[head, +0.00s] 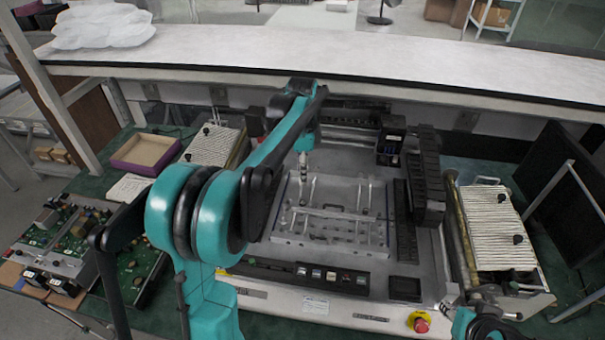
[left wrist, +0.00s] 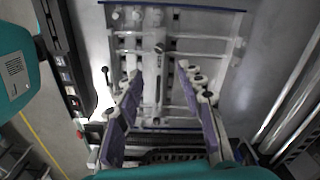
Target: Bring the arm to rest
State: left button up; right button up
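My left arm rises from the bottom and reaches over the machine. Its gripper (head: 302,172) points down above the metal fixture plate (head: 345,247), partly hidden by its own wrist. In the left wrist view, the two purple-padded fingers of the left gripper (left wrist: 160,72) are spread apart with nothing held between them. The fixture plate with its rods and clamps (left wrist: 205,22) shows beyond and between the fingers. A teal and black part of my right arm shows at the bottom right edge in the head view; its finger opening cannot be made out.
A purple-rimmed box (head: 145,153) and green circuit boards (head: 70,235) lie left. Ribbed white trays (head: 497,228) stand right. A row of buttons (head: 330,275) and a red emergency knob (head: 420,323) line the machine's front. A long white counter (head: 330,55) runs behind.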

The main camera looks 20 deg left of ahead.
pick_arm(q)
jog(key=shift+s, duration=0.1)
jog(key=s+d+n+t+b, duration=0.35)
jog(key=s+d+n, duration=0.3)
jog(key=s, duration=0.55)
jog(key=s+d+f+n+t, duration=0.1)
jog(key=s+f, duration=0.1)
jog(key=s, duration=0.1)
jog(key=s+d+f+n+t+b, duration=0.1)
jog(key=s+f+n, duration=0.1)
jog(key=s+f, duration=0.1)
jog(key=s+d+f+n+t, duration=0.1)
jog(key=s+f+n, duration=0.1)
jog(key=s, duration=0.2)
jog(key=shift+s+d+f+n+t+b, duration=0.15)
jog(key=shift+s+d+n+t+b, duration=0.1)
jog(key=shift+s+d+t+b, duration=0.1)
jog(key=shift+w, duration=0.1)
dwell(0.7)
